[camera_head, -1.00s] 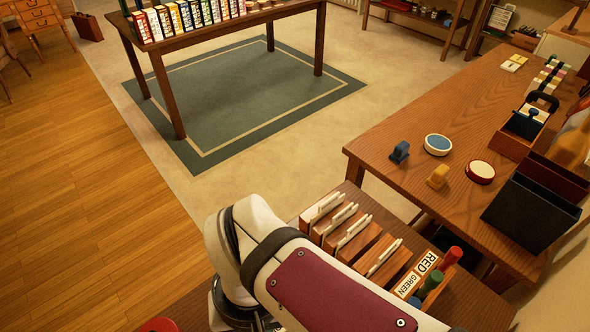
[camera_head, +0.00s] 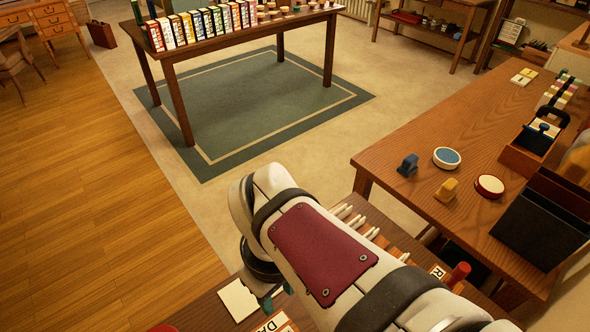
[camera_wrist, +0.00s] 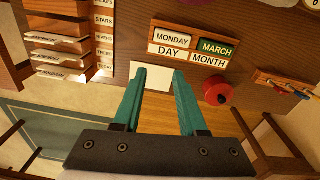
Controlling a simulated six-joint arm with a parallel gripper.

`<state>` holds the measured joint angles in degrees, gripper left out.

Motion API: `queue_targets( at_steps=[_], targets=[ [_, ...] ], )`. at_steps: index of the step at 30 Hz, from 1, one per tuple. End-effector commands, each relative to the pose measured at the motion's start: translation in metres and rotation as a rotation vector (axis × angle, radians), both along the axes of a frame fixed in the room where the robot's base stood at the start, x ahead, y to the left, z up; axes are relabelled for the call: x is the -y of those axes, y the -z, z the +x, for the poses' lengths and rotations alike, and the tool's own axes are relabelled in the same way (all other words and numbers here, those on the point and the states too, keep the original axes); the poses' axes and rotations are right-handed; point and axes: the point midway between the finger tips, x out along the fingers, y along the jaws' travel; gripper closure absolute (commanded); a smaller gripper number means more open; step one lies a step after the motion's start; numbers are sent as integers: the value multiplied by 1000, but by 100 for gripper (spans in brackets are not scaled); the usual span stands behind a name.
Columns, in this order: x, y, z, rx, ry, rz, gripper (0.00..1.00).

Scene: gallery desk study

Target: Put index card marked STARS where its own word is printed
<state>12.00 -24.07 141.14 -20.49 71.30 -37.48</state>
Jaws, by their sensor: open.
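A plain white card (camera_wrist: 151,71) lies on the brown desk (camera_wrist: 122,60), and no word is readable on it. It also shows in the head view (camera_head: 238,300), left of my gripper (camera_head: 273,299). In the wrist view my gripper (camera_wrist: 159,76) is open and empty, its teal fingers apart with the card seen between and beyond the tips. A printed STARS label (camera_wrist: 104,20) is at upper left, beside a row of wooden slots (camera_wrist: 66,70) with white cards in them. My arm hides part of this row in the head view.
A wooden block (camera_wrist: 192,44) reads MONDAY, MARCH, DAY, MONTH. A wooden rack (camera_wrist: 285,86) lies farther right. The side table (camera_head: 420,213) with stamps and ink pads is at right in the head view.

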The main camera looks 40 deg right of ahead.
Motion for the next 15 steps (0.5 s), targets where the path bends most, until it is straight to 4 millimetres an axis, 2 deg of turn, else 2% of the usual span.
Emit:
queue_targets(
  at_steps=[1, 3, 6, 7, 10, 13, 15],
  targets=[
    [33, 0, 11, -9, -200, -71, 59],
    [82, -2, 23, -53, -543, -178, 59],
    [142, -5, 28, -163, -966, -278, 59],
    [157, -6, 28, -197, -1069, -295, 59],
    [191, -7, 25, -289, -1315, -324, 59],
    [205, -3, 23, -331, -1423, -328, 59],
    [212, 11, 23, -338, -1441, -324, 59]
  ],
)
